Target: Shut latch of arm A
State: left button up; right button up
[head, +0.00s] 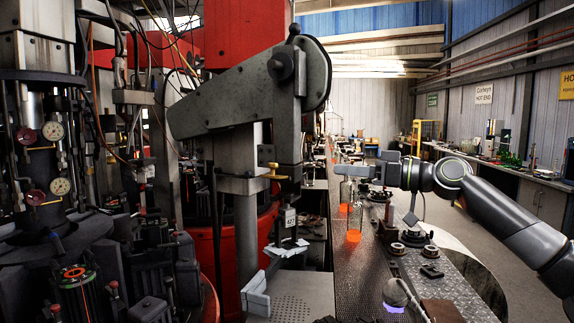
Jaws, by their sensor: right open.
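A dark rotary mould machine (60,215) fills the left side, with several dark mould blocks on it. One mould (75,275) has an orange glowing ring on top and a thin red-orange line down its front. I cannot tell which part is arm A or its latch; no marking for it is readable. My right gripper (345,171) reaches in from the right and is open, over the conveyor and far to the right of the moulds. Its fingers are small and seen nearly side-on. My left gripper is not in view.
A big grey press arm on a column (250,95) stands between the moulds and my right gripper. Glass bottles with orange glowing bases (354,222) stand on the dark conveyor (352,275) below the gripper. Dark ring-shaped parts (414,238) lie right of it. Open floor lies beyond.

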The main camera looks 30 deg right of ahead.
jog(key=p+x, duration=0.3)
jog(key=x, duration=0.2)
jog(key=p+x, duration=0.4)
jog(key=x, duration=0.1)
jog(key=p+x, duration=0.3)
jog(key=x, duration=0.3)
jog(key=shift+a+r, duration=0.1)
jog(key=shift+r, duration=0.15)
jog(key=shift+w+a+f+p, duration=0.1)
jog(key=shift+w+a+p, duration=0.15)
jog(key=shift+w+p, duration=0.15)
jog(key=shift+c, duration=0.4)
